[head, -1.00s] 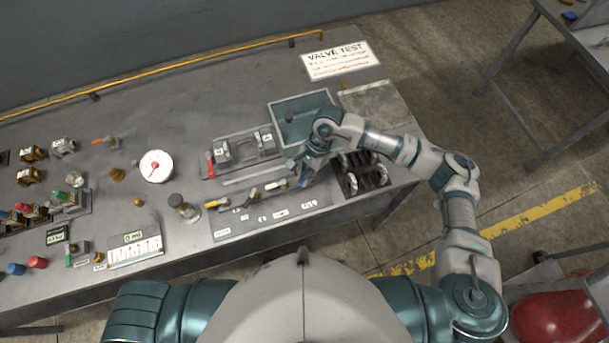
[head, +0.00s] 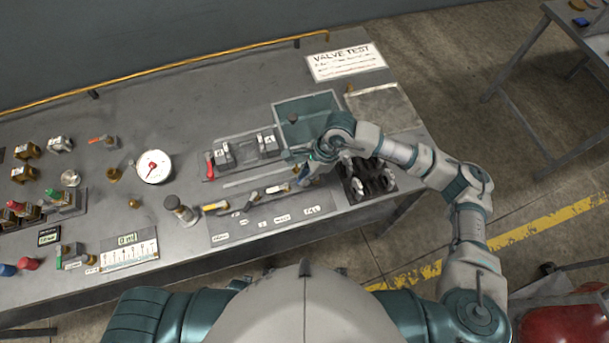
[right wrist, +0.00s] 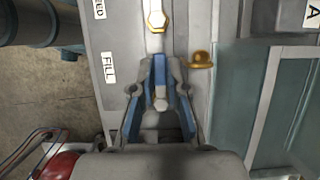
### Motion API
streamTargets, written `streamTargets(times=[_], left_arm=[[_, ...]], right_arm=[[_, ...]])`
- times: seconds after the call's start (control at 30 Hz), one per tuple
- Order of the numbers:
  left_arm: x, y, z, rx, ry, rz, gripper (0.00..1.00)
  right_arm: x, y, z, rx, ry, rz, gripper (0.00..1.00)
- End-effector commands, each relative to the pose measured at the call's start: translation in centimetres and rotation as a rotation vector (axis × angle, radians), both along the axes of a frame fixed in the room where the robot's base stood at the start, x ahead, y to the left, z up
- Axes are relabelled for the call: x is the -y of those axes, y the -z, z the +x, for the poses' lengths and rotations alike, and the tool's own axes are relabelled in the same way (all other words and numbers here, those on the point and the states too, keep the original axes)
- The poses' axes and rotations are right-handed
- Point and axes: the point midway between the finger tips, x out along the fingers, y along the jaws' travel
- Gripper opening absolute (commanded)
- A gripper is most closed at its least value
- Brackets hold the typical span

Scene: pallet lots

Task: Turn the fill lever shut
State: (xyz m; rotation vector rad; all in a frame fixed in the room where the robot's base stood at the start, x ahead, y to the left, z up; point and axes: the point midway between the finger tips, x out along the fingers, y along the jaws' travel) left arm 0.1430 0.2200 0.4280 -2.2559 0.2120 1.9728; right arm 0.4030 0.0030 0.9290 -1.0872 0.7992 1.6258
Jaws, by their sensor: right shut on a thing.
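The valve panel (head: 262,226) lies at the front of the bench, with a row of levers and small labels. The FILL label (head: 311,210) is at its right end and also shows in the right wrist view (right wrist: 108,68). My right gripper (head: 304,173) is over the panel's right end, beside that label. In the right wrist view its blue fingers (right wrist: 160,88) point down and are shut on the fill lever, which they mostly hide. A small round bolt head shows between them. The lever's angle cannot be told. My left gripper is out of view.
A teal tray (head: 307,106) stands just behind my right gripper, and a black rack with metal rings (head: 368,181) is to its right. A brass fitting (right wrist: 200,60) sits close beside the fingers. A round gauge (head: 154,167) and several valves stand left.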

Motion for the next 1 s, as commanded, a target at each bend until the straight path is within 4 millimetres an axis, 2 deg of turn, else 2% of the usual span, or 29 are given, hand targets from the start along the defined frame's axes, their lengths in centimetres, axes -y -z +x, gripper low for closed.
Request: streamTargets(times=[0.03,0.33,0.37,0.4,0.43,0.47,0.87,1.0], left_arm=[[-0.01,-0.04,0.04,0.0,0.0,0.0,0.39],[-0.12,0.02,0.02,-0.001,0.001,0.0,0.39],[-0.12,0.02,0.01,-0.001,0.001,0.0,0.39],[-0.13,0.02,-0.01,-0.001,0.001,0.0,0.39],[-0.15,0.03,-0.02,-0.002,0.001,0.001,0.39],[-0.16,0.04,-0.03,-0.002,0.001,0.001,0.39],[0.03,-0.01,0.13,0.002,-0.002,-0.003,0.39],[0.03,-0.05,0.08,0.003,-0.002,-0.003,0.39]], right_arm=[[0.29,-0.08,0.46,0.009,0.013,-0.005,0.0],[0.31,-0.11,0.5,0.009,0.014,-0.005,0.0],[0.31,-0.12,0.51,0.009,0.014,-0.005,0.19],[0.31,-0.12,0.5,0.008,0.013,-0.005,0.29],[0.3,-0.12,0.47,0.008,0.013,-0.005,0.36],[0.27,-0.11,0.44,0.007,0.012,-0.004,0.39],[-0.01,-0.1,0.11,0.003,0.006,-0.003,0.39],[0.37,-0.96,0.26,0.003,0.007,-0.002,0.39]])
